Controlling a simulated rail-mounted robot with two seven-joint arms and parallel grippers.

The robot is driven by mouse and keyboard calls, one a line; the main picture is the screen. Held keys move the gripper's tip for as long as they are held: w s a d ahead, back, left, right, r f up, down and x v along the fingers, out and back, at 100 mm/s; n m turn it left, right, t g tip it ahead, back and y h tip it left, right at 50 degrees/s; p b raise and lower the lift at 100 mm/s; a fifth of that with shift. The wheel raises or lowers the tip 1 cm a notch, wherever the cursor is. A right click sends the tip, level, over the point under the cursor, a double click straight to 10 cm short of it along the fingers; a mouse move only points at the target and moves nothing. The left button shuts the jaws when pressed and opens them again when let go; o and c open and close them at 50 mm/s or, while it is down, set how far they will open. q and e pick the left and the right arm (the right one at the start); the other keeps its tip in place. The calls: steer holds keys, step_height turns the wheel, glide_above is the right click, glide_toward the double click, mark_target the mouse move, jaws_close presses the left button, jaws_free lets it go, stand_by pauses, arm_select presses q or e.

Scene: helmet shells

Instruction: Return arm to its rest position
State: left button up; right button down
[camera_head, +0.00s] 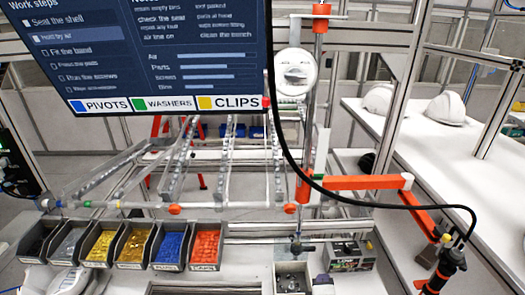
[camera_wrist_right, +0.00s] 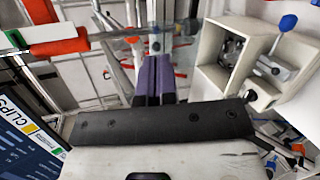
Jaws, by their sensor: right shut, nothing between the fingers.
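My right gripper (camera_head: 323,279) shows low at the bottom edge of the head view as a small purple shape beside an open grey box (camera_head: 292,278). Its purple fingers also show in the right wrist view (camera_wrist_right: 154,64), together and with nothing between them. The dark bar and pale housing of the gripper fill the lower part of that view. Most of my right arm is hidden below the head view. My left gripper is not in view.
A monitor (camera_head: 150,45) hangs upper left. Parts bins (camera_head: 205,250) line the bench at left. A black box (camera_head: 347,256) stands right of the gripper. An orange jointed arm (camera_head: 365,183) carries a black tool (camera_head: 445,268). White helmet shells (camera_head: 446,107) sit on the right table.

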steer(key=s+r+m+g+y+p, duration=0.1)
steer(key=s+r+m+g+y, duration=0.15)
steer(key=s+r+m, duration=0.65)
steer(key=s+d+f+m+g+p, duration=0.1)
steer(key=s+f+m+g, duration=0.1)
steer(key=s+f, duration=0.3)
steer(key=s+d+f+m+g+p, duration=0.1)
steer(key=s+f, duration=0.4)
steer(key=s, duration=0.9)
steer(key=s+d+f+m+g+p, duration=0.2)
steer(key=s+d+f+m+g, duration=0.1)
steer(key=s, duration=0.6)
step_height(320, 180, down, 2)
steer(key=shift+s+f+m+g, duration=0.25)
steer(key=shift+m+g, duration=0.55)
steer(key=shift+g, duration=0.25)
steer(key=shift+y, duration=0.25)
